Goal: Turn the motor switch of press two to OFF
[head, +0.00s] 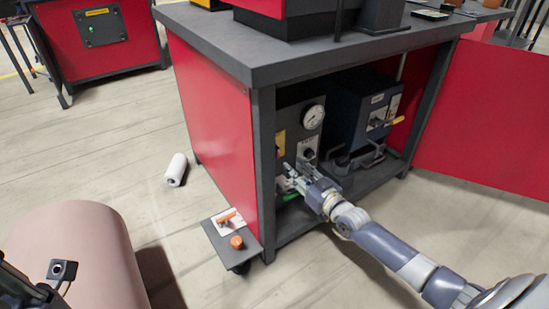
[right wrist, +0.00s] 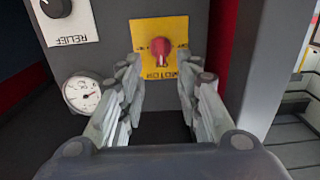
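The motor switch is a red rotary knob (right wrist: 158,51) on a yellow plate (right wrist: 172,24) in the right wrist view, where the panel lettering appears upside down. Its small side labels are too blurred to read, so I cannot tell its setting. The yellow plate also shows in the head view (head: 280,143), on the unit under the bench. My right gripper (right wrist: 160,78) is open and empty, its fingers spread to either side below the knob, apart from it. It also shows in the head view (head: 287,178), reaching into the bench opening. My left gripper is not in view.
A pressure gauge (right wrist: 83,93) and a RELIEF knob (right wrist: 56,8) share the panel. A red side panel (head: 215,128) and dark bench top (head: 235,55) frame the opening. A second dark unit (head: 350,112) stands to the right. A white roll (head: 176,170) lies on the floor.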

